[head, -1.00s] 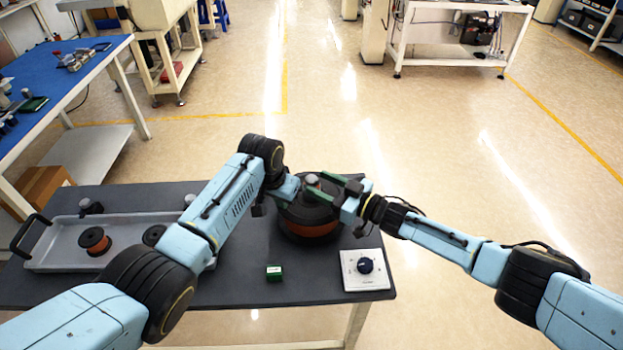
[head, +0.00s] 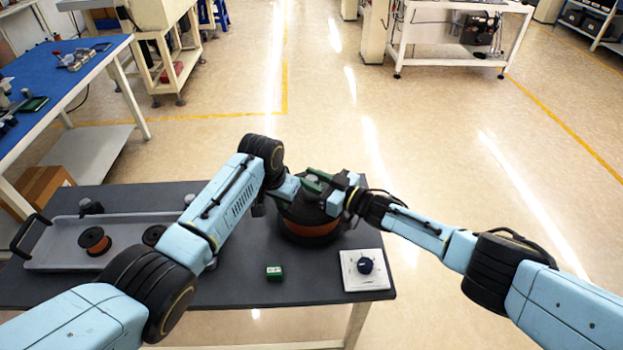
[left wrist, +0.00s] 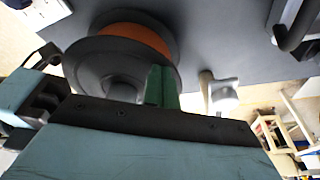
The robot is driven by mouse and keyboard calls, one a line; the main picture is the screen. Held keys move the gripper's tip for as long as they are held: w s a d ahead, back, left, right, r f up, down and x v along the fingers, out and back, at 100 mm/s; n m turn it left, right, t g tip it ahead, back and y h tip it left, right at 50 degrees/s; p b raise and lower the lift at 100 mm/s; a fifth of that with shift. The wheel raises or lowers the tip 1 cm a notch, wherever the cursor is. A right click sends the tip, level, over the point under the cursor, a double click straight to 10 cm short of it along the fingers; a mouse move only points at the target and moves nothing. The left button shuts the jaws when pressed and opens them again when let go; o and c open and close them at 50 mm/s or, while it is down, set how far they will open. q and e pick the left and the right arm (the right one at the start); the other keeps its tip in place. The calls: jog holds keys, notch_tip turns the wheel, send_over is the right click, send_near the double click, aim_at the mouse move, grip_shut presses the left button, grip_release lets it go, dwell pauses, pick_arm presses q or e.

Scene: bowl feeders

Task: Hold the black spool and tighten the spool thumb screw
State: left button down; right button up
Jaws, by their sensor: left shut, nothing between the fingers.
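The black spool (head: 310,222), wound with orange, stands on the dark table between my arms. In the left wrist view its flanges and orange winding (left wrist: 135,38) fill the upper left. A grey round piece on its top (left wrist: 122,90), apparently the thumb screw, is partly hidden behind green fingers. My left gripper (head: 311,186) is shut and empty over the spool's top; its green fingers also show in the left wrist view (left wrist: 162,87). My right gripper (head: 326,177) is just above it at the spool's top, covering the screw in the head view; its jaw opening is unclear.
The table's front middle is otherwise clear.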

jog(key=shift+c, duration=1.3)
jog(key=shift+s+a+f+m+t+h, duration=0.1)
jog(key=shift+s+a+m+t+h, duration=0.05)
jog(key=shift+m+t+h, duration=0.2)
jog(key=shift+a+m+t+h, duration=0.2)
jog(key=shift+m+t+h, duration=1.45)
jog(key=shift+t+h, duration=0.1)
jog(key=shift+d+m+t+h, duration=0.1)
jog(key=shift+m+t+h, duration=0.3)
jog(key=shift+h, duration=0.3)
jog(key=o, duration=0.9)
jog(key=shift+d, duration=0.1)
jog(key=shift+o, duration=0.2)
jog(key=shift+d, duration=0.1)
